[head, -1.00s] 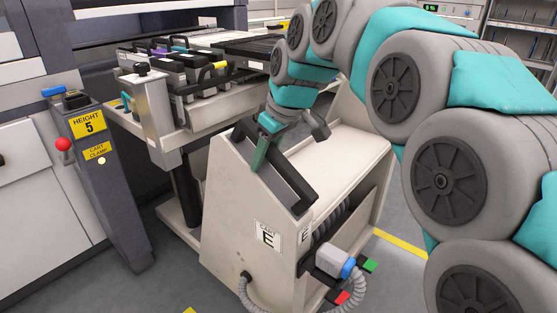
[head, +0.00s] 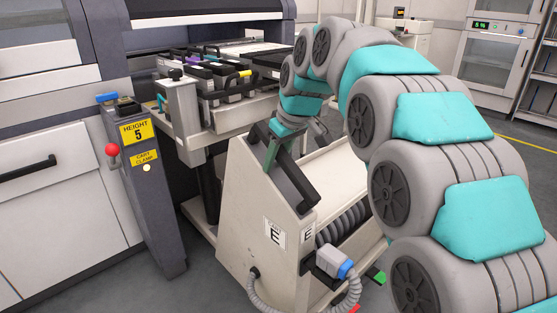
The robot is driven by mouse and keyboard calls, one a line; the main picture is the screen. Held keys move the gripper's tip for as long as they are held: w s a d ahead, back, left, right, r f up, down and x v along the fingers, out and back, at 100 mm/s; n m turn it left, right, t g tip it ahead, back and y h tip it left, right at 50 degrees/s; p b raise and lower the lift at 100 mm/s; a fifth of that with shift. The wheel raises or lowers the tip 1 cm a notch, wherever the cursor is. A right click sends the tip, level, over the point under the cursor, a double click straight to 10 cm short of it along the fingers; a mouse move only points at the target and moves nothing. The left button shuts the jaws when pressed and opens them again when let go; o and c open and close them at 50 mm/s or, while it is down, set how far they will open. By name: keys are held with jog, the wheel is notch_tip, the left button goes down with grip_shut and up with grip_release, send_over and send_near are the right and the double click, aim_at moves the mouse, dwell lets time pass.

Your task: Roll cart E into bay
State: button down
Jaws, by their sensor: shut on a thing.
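Cart E (head: 245,225) is a cream trolley with an "E" label on its near end, standing in the middle of the head view. Its black handle (head: 293,180) slopes along the top of that end. My gripper (head: 270,150) is shut on the handle at its upper end; the fingertips are partly hidden. The cart's upper deck carries several dark feeders (head: 205,80) and reaches toward the opening of the grey machine (head: 120,50), the apparent bay. How far the deck is inside cannot be told.
A dark post (head: 145,200) with "HEIGHT 5" and "CART CLAMP" labels, a lit lamp and a red knob stands close left of the cart. A grey hose with a blue-collared connector (head: 334,263) hangs at the cart's near end. Open floor lies at front left.

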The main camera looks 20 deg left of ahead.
jog(key=shift+s+d+f, duration=0.1)
jog(key=shift+s+d, duration=0.05)
jog(key=shift+c, duration=2.4)
grip_release()
jog(key=shift+r, duration=0.2)
jog(key=v, duration=0.6)
jog(key=shift+d+r, duration=0.1)
jog(key=shift+r, duration=0.35)
jog(key=shift+d+r, duration=0.2)
jog(key=shift+r, duration=0.1)
